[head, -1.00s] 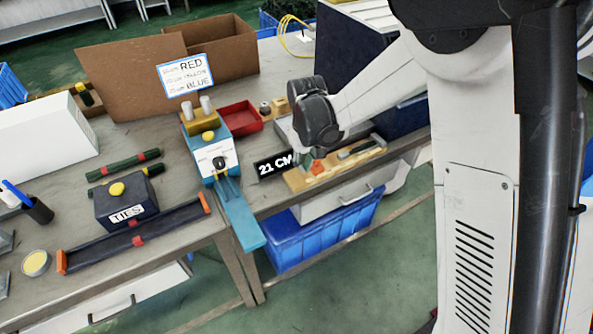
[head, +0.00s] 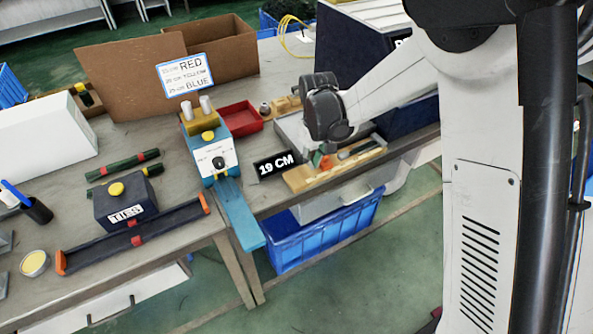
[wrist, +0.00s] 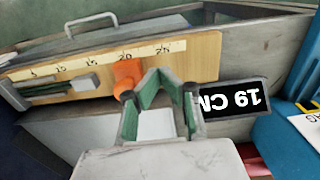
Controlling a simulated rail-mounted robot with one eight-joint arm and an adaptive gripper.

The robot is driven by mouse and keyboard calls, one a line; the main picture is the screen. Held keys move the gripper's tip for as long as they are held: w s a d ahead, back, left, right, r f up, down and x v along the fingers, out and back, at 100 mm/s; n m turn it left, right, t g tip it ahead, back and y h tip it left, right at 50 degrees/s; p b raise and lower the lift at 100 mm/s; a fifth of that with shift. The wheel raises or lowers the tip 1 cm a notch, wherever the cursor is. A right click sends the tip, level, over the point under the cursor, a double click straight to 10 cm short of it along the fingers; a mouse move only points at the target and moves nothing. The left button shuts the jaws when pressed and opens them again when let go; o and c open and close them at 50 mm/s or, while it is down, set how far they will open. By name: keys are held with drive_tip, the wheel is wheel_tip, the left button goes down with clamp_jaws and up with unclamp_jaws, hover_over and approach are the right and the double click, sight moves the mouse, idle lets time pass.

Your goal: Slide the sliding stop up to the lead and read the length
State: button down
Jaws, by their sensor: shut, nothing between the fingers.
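The orange sliding stop (wrist: 126,76) sits on the wooden measuring board (wrist: 205,58), just below the printed 20 in the wrist view. It also shows in the head view (head: 326,162). A dark green lead (wrist: 45,88) with a grey block (wrist: 85,82) lies at the low-number end; a gap separates the block from the stop. My gripper (wrist: 160,74) is shut and empty, its green-padded fingertips close beside the stop on the high-number side. I cannot tell for sure whether they touch. The black display (wrist: 232,100) reads "19 CM", also in the head view (head: 274,164).
The blue machine (head: 212,150) with a chute stands left of the display. A red tray (head: 240,118) lies behind it. A blue crate (head: 320,235) is below the bench edge. A dark TIES box (head: 128,205) stands on the left bench.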

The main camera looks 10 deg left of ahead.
drive_tip(key=shift+w+d, duration=1.2)
drive_tip(key=shift+d, duration=0.25)
drive_tip(key=shift+s+a+b, duration=0.1)
drive_tip(key=shift+a+b, duration=0.05)
drive_tip(key=shift+b, duration=0.15)
idle(0.4)
drive_tip(key=shift+s+a, duration=0.35)
drive_tip(key=shift+a, duration=0.05)
drive_tip(key=shift+r, duration=0.15)
drive_tip(key=shift+r+p, duration=1.5)
drive_tip(key=shift+r, duration=1.85)
